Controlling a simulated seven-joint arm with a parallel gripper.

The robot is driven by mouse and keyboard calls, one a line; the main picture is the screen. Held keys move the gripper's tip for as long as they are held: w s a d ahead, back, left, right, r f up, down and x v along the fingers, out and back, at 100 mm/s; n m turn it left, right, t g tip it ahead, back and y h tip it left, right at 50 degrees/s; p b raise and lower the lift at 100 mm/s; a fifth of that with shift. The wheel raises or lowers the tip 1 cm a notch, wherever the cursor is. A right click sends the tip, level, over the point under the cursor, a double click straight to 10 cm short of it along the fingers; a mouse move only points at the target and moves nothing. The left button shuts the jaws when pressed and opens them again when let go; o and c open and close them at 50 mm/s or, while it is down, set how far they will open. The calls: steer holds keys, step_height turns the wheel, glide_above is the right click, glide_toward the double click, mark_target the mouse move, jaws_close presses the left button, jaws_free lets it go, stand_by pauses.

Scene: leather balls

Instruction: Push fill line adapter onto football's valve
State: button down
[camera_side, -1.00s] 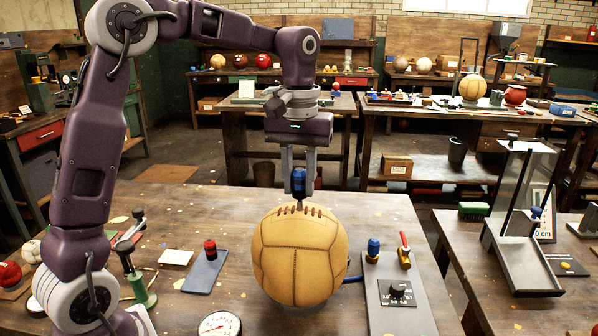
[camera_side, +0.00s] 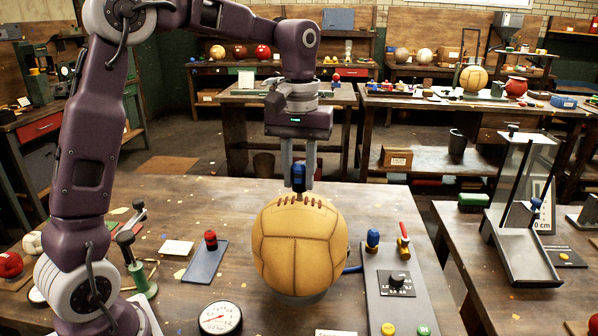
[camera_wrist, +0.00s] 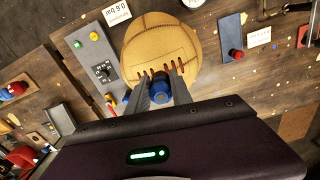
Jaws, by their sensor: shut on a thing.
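The football (camera_side: 299,250) is a tan, panelled leather ball with a row of dark brown lacing on top. It rests on the workbench and also fills the upper middle of the wrist view (camera_wrist: 160,42). My gripper (camera_side: 298,178) points straight down above it, shut on the blue fill line adapter (camera_side: 298,176). The adapter is upright, directly over the lacing, with its lower end at or just above the ball's top. In the wrist view the adapter (camera_wrist: 160,92) sits between the two grey fingers beside the lacing. The valve is hidden, and I cannot tell whether the adapter touches it.
A grey panel (camera_side: 378,300) with a blue fitting, red lever and black dial stands right of the ball. A blue hose (camera_side: 353,268) runs between them. A round gauge (camera_side: 220,318) and a slate plate with a red-topped piece (camera_side: 210,241) lie left.

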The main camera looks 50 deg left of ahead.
mark_target(299, 164)
steer(key=shift+f, duration=1.1)
stand_by(0.9)
steer(key=c, duration=1.1)
jaws_free()
steer(key=shift+o, duration=0.2)
step_height(299, 164, up, 7)
steer(key=shift+r, duration=0.1)
steer(key=s+d+f+m+t, duration=0.1)
steer(key=s+m+t, duration=0.1)
steer(key=s, duration=0.5)
steer(key=s+d+f+m+t, duration=0.1)
steer(key=s+d+f+m, duration=0.1)
steer(key=s, duration=0.6)
steer(key=s+d+f+m+t, duration=0.1)
steer(key=s+m+t, duration=0.1)
steer(key=s, duration=0.6)
steer(key=shift+d+f+m+t, duration=0.25)
steer(key=shift+d+m+t, duration=0.1)
steer(key=shift+m, duration=0.45)
